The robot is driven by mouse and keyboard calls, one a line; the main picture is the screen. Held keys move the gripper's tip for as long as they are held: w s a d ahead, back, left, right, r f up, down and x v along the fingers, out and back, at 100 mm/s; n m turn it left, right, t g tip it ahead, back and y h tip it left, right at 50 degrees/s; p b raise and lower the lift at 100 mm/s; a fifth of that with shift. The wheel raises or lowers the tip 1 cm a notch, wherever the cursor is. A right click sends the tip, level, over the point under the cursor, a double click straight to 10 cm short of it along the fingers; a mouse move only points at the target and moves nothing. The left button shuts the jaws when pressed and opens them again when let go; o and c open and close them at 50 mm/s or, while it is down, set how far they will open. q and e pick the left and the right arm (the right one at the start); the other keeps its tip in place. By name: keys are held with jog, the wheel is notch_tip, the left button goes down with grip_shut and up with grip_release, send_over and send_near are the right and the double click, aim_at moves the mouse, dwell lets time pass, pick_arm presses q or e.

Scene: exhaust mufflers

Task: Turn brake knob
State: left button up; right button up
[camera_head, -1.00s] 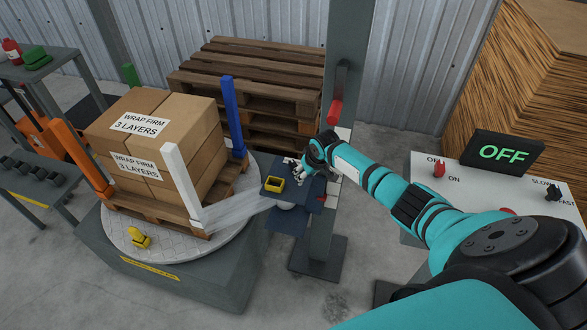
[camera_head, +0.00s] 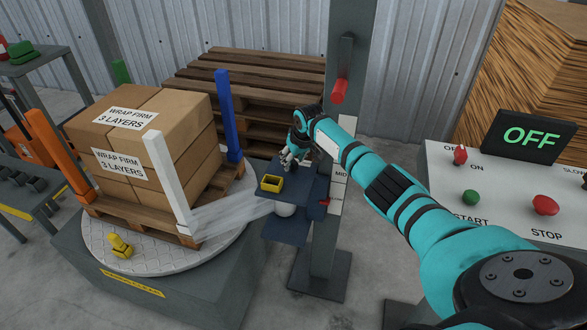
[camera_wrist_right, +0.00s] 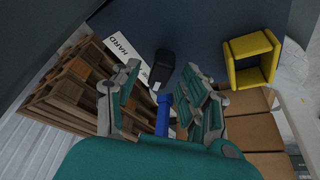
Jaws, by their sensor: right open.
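The brake knob (camera_wrist_right: 165,63) is a black knob on the dark blue carriage top (camera_wrist_right: 212,30), beside a white label reading HARD in the right wrist view. In the head view the carriage (camera_head: 302,192) sits on the post, and my right gripper (camera_head: 289,157) is over its back part; the knob cannot be made out there. In the wrist view my right gripper (camera_wrist_right: 161,78) is open, with one finger on each side of the knob's line. The knob appears just beyond the fingertips, and I see no clear contact. My left gripper is out of view.
A yellow bracket (camera_head: 271,183) stands on the carriage, left of the gripper. Stretch film (camera_head: 232,208) runs to the loaded pallet on the turntable (camera_head: 185,252). The upright post (camera_head: 322,240) is close on the right. A control panel (camera_head: 510,208) with an OFF display stands further right.

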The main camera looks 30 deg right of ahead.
jog(key=shift+w+f, duration=0.1)
jog(key=shift+f, duration=0.15)
grip_shut()
dwell(0.3)
